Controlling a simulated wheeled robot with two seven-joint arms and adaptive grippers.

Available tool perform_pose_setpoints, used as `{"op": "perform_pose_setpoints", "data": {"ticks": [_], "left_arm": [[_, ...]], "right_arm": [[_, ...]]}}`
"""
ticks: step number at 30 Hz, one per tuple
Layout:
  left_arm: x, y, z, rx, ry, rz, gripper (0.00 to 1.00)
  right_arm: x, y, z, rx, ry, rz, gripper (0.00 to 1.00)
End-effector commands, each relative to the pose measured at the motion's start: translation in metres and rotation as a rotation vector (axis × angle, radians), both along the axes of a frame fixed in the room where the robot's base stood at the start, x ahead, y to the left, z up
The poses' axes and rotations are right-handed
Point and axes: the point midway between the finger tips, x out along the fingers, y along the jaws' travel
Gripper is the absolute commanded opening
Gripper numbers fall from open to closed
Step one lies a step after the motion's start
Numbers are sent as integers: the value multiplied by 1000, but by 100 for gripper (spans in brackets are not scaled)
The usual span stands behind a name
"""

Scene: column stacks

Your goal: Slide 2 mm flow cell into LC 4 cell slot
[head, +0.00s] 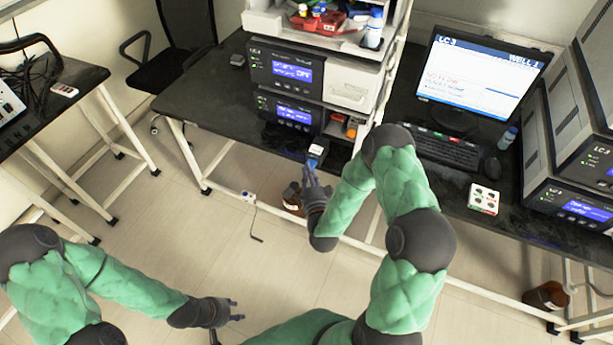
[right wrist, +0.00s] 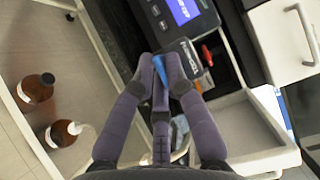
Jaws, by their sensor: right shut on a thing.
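My right gripper (head: 311,177) is shut on a small part with a blue grip, seen between the fingertips (right wrist: 160,70) in the right wrist view. A dark block with a white label (head: 318,150) sits just beyond the fingertips; I take it to be the flow cell's body, but its lettering is too small to read. It is in front of the lower instrument (head: 290,112) of the middle stack, near an opening with orange parts (head: 351,131). The stack's label looks like LC, its number unclear. Whether the cell touches the slot cannot be told. My left gripper (head: 236,309) is open and empty, low over the floor.
The black bench (head: 215,90) carries the stack, a monitor (head: 480,75), a keyboard (head: 440,147) and a small white box (head: 483,199). An open white drawer (right wrist: 245,135) is close to the right gripper. Brown bottles (right wrist: 35,90) stand below.

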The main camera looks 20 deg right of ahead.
Motion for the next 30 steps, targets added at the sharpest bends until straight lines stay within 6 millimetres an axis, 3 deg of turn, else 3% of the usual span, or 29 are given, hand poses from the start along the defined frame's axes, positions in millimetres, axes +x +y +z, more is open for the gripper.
{"op": "perform_pose_setpoints", "data": {"ticks": [30], "left_arm": [[0,0,-1,0,0,0,40]], "right_arm": [[40,-47,1,-2,-3,-2,0]]}}
